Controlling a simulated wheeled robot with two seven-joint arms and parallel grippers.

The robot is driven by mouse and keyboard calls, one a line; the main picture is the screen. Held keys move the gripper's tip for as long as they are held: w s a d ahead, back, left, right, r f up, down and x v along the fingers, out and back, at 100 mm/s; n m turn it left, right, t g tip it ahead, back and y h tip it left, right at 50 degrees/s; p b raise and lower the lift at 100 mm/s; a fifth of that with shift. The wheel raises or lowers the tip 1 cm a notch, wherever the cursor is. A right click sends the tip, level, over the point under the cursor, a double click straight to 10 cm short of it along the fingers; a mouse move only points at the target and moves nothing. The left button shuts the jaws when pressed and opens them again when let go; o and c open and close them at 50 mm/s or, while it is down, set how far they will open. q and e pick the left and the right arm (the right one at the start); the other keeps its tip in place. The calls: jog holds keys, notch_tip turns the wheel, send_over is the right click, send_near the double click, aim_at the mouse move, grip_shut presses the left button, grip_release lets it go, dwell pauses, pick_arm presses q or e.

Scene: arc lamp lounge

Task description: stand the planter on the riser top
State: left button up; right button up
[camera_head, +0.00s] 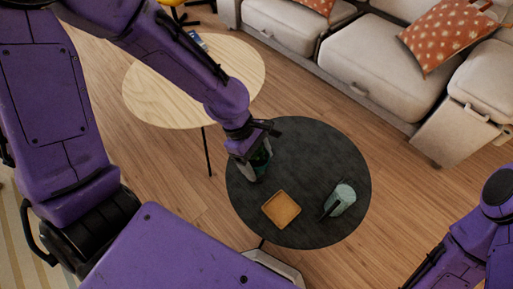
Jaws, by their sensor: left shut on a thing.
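The planter (261,158), dark with some green, is at the upper left of the black round table. My left gripper (256,150) reaches down over it from above and is shut on it. The gripper hides much of the planter, and I cannot tell whether its base touches the table. A small square tan wooden piece (281,209), which looks like the riser, lies on the table just below and right of the planter. Its top is bare. My right arm shows at the lower right edge, but its gripper is out of view.
A pale green jug-like vessel (341,199) stands on the black table (318,150), close right of the wooden piece. A pale wooden round table (150,95) with a small blue item (197,41) stands behind. A beige sofa (365,60) with orange cushions (444,36) is at upper right.

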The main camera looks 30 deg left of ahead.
pick_arm(q)
jog(key=w+a+f, duration=0.2)
jog(key=w+f, duration=0.1)
jog(key=w+a+f+b, duration=0.1)
jog(key=w+a+f, duration=0.1)
jog(key=w+f, duration=0.1)
jog(key=w+a+f+b, duration=0.1)
jog(key=w+a+f, duration=0.1)
jog(key=w+f, duration=0.1)
jog(key=shift+w, duration=0.9)
notch_tip(320, 180, down, 4)
jog(key=shift+w+a+r+b, duration=0.1)
jog(key=shift+r+b, duration=0.1)
jog(key=shift+b, duration=0.5)
jog(key=shift+w, duration=0.1)
jog(key=shift+f, duration=0.1)
jog(key=o, duration=1.2)
